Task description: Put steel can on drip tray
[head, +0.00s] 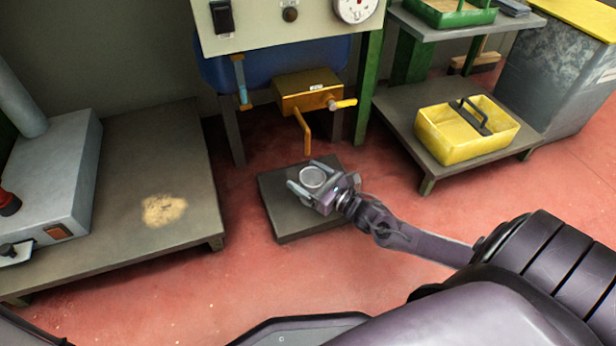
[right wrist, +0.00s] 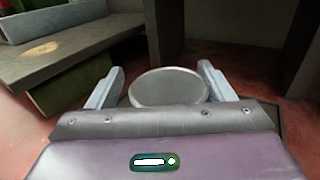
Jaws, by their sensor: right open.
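The steel can (head: 312,177) shows as a round, light grey top over the dark, flat drip tray (head: 284,222) on the floor. In the right wrist view the can (right wrist: 168,86) sits between the two fingers. My right gripper (head: 306,178) is open, with one finger on each side of the can and small gaps between. The can appears upright on the tray; its lower part is hidden by the gripper. My left gripper is not in view.
A machine with a brass spout (head: 306,95) stands just behind the tray. A low table (head: 110,190) is at left. A yellow tote (head: 467,135) sits on a low shelf at right. Red floor is clear around the tray's front.

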